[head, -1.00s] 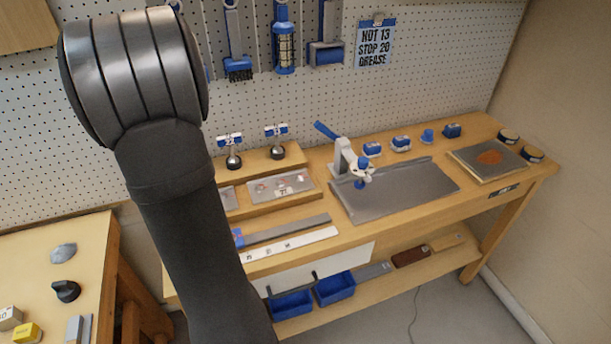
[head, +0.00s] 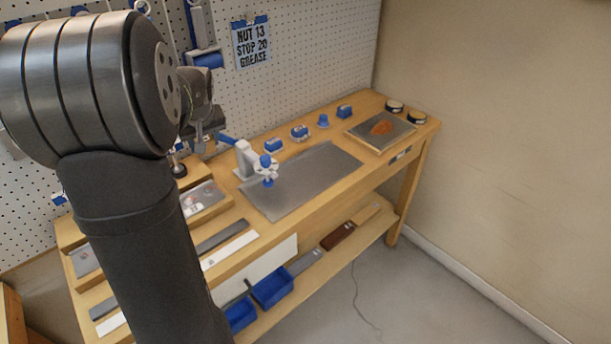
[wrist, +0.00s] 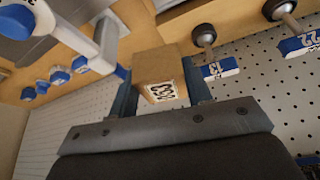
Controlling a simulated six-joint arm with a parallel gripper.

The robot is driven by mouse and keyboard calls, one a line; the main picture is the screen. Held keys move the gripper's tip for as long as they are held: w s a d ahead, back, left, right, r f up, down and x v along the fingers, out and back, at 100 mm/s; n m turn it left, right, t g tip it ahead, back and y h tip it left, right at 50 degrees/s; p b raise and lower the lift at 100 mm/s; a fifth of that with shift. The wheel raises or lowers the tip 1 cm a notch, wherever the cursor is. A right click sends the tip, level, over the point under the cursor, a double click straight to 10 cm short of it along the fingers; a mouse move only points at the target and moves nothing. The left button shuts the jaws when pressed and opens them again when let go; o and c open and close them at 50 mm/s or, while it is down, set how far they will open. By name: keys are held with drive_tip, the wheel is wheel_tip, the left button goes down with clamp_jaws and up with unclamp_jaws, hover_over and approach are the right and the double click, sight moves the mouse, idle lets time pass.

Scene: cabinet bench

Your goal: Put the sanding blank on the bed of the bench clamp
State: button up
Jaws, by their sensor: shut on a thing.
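My gripper (wrist: 160,88) is shut on the sanding blank (wrist: 155,68), a tan block with a black-on-white label. In the head view my gripper (head: 205,125) shows partly from behind my arm, above the back left of the bench; the blank cannot be made out there. The bench clamp (head: 245,160) is white with blue parts and stands at the left end of a grey plate (head: 315,178). In the wrist view the clamp (wrist: 105,45) is to the left of the blank, apart from it. The clamp's bed is not clear.
Several small blue-and-white parts (head: 300,132) line the bench's back edge. Two round knobs with blue-and-white tags (wrist: 204,36) are right of the blank in the wrist view. The grey plate is largely clear.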

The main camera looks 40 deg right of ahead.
drive_tip(key=s+d, duration=0.1)
drive_tip(key=d, duration=0.3)
drive_tip(key=s+d+m, duration=0.1)
drive_tip(key=s+d, duration=0.1)
drive_tip(key=d, duration=0.2)
drive_tip(key=s+d+f+m, duration=0.1)
drive_tip(key=d, duration=0.4)
drive_tip(key=shift+s+d+f+h, duration=0.1)
drive_tip(key=shift+s+h, duration=0.3)
drive_tip(key=s+d+f+m+g+h, duration=0.1)
drive_tip(key=s+d+f+m, duration=0.1)
drive_tip(key=s+d, duration=0.8)
drive_tip(key=s+d+f+m, duration=0.25)
drive_tip(key=s+d, duration=0.55)
drive_tip(key=d, duration=0.4)
hover_over(330, 161)
drive_tip(key=s+a, duration=0.1)
drive_tip(key=s, duration=0.1)
drive_tip(key=f, duration=0.6)
drive_tip(key=shift+w+a, duration=0.1)
drive_tip(key=shift+w, duration=0.15)
drive_tip(key=shift+w+f, duration=0.1)
drive_tip(key=shift+f, duration=1.95)
drive_tip(key=shift+f, duration=0.15)
drive_tip(key=o, duration=1)
